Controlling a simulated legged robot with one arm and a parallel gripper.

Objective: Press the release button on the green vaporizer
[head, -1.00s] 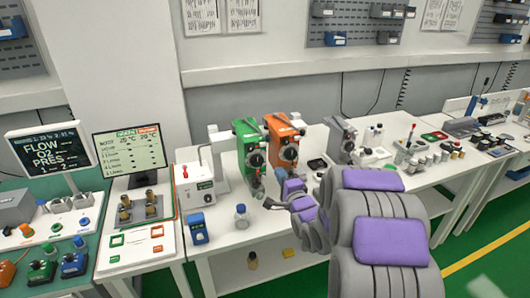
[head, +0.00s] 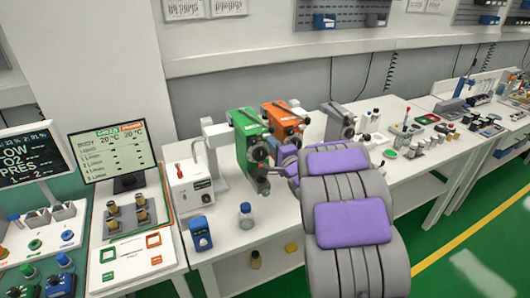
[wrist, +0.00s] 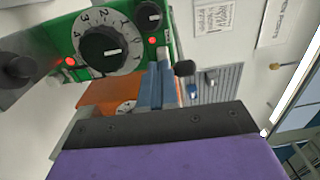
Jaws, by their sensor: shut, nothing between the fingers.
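The green vaporizer (head: 243,131) stands upright on the white bench, left of the orange vaporizer (head: 284,117). In the wrist view the green vaporizer (wrist: 168,18) fills the top left, its numbered dial (wrist: 97,48) facing me. A black knob (wrist: 148,15) and red lights (wrist: 153,41) sit beside the dial. I cannot tell which part is the release button. My gripper (head: 270,169) is just in front of the green vaporizer's lower right. In the wrist view my gripper (wrist: 162,72) is shut and empty, its fingers close to the green body; contact is unclear.
A white box (head: 190,186) with a red lever stands to the left. A small bottle (head: 246,215) and a blue device (head: 200,234) stand near the bench front. A grey vaporizer (head: 338,122) is farther right. Free bench lies around the bottle.

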